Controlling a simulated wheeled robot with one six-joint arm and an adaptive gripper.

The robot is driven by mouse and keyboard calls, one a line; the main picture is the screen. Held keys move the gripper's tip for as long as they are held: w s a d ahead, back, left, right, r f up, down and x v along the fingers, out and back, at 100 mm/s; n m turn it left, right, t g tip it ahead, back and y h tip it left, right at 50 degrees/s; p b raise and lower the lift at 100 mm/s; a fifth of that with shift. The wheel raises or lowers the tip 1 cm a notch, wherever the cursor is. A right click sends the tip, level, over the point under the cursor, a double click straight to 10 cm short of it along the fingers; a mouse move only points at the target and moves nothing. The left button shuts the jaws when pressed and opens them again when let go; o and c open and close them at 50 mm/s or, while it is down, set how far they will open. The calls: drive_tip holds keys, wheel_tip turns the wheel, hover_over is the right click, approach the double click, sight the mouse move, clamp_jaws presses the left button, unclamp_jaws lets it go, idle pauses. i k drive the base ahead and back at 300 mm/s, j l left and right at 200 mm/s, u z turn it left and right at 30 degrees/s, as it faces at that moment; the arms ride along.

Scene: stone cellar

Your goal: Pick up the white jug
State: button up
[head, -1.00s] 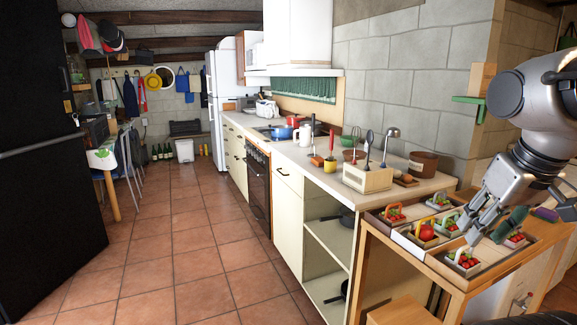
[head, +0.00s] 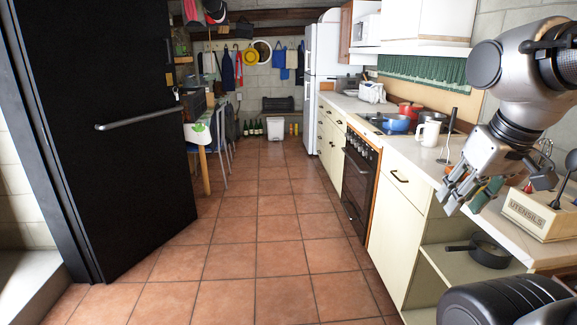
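The white jug (head: 429,133) stands upright on the counter along the right side, just nearer than the hob. Its handle side faces left, and a thin utensil stands close to its right. My gripper (head: 459,204) hangs in front of the counter's near part, pointing down and to the left. It is nearer to me than the jug and does not touch it. Its fingers look parted, with nothing visible between them. A green thing shows just right of the fingers; I cannot tell what it is.
A blue pot (head: 396,123) sits on the hob (head: 372,125) left of the jug. A utensils box (head: 538,212) stands on the counter's near right. A dark pan (head: 485,250) is on the shelf below. The tiled floor (head: 270,225) is clear; a black door (head: 110,130) stands left.

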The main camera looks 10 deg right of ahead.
sight(432, 128)
drive_tip(key=i, duration=1.6)
drive_tip(key=i+j+z, duration=0.1)
drive_tip(key=i+z, duration=0.4)
drive_tip(key=i+j+z, duration=1.4)
drive_tip(key=k+j, duration=0.1)
